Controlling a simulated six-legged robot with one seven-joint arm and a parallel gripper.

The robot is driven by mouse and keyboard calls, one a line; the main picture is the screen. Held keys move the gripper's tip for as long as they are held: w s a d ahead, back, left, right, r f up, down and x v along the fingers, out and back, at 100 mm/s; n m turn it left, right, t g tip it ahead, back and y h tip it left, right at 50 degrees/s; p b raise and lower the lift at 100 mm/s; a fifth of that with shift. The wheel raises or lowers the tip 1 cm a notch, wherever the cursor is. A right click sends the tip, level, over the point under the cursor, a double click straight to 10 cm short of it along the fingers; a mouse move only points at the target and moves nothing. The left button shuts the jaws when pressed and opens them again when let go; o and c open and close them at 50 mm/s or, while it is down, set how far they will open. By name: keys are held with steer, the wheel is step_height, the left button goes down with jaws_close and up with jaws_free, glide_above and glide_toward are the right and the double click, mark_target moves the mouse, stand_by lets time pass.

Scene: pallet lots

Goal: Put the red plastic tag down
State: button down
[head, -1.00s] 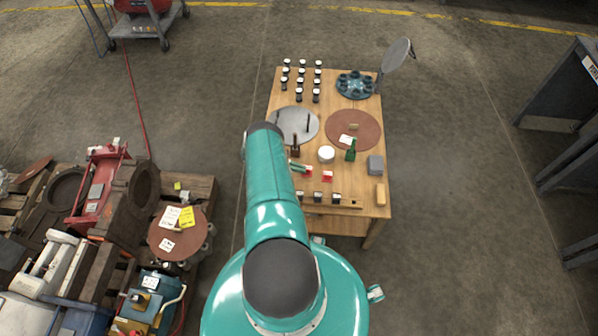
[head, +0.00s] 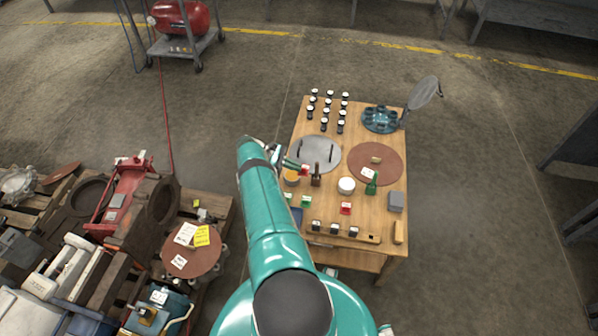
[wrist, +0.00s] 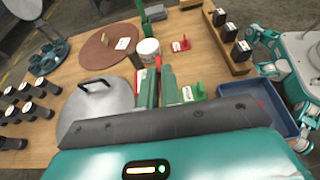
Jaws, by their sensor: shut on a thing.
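My gripper (head: 294,165) is shut on the red plastic tag (head: 304,171), over the near part of the round grey plate (head: 319,146) on the wooden table. The tag shows as a small red and white piece at the fingertips. In the wrist view the two green fingers of my gripper (wrist: 157,80) point away over the table and hide most of the tag. How far the tag is above the surface I cannot tell. Another red tag (head: 346,208) stands on the table to the right, apart from my gripper; it also shows in the wrist view (wrist: 181,45).
A blue tray (wrist: 262,102) and a green tag (wrist: 187,92) are nearby.

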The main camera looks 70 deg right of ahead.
steer(key=shift+w+d+r, duration=0.1)
steer(key=shift+w+r, duration=0.15)
steer(key=shift+w, duration=0.3)
